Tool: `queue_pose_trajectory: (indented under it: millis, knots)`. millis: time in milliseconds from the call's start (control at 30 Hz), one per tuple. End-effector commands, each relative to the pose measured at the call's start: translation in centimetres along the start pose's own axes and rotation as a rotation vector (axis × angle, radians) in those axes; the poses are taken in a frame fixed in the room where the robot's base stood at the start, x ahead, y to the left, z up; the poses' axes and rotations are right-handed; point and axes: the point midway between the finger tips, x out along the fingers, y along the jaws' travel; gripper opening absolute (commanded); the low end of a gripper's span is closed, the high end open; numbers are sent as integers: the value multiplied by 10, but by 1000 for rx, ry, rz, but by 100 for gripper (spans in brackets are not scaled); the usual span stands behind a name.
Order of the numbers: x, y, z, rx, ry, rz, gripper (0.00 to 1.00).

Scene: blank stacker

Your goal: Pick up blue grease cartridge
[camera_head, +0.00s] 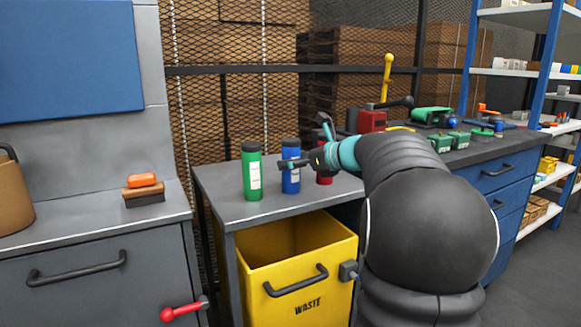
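The blue grease cartridge (291,184) stands upright on the grey bench top (220,183), with a dark cap and a white label. A green cartridge (252,172) stands to its left and a red cartridge (325,178) to its right. My gripper (287,164) reaches in from the right at the height of the blue cartridge's upper half. A dark finger crosses in front of its label. Any finger behind the cartridge is hidden, so I cannot tell whether the gripper touches or holds it. My gripper and wrist partly cover the red cartridge.
A yellow waste bin (297,250) stands under the bench. A red tool with a yellow lever (386,80) and green items (459,139) are on the bench behind my arm. A wire mesh wall (222,110) backs the bench. An orange-topped brush (143,190) lies on the left counter.

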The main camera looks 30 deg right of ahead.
Motion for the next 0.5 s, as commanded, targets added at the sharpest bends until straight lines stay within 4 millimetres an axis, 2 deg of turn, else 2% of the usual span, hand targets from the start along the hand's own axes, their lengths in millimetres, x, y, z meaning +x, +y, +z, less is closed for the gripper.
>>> queue_pose_trajectory:
  millis: [100,333,500]
  knots:
    - [13,0,0,0,0,1,82]
    - [14,0,0,0,-1,-1,82]
    - [14,0,0,0,-1,-1,40]
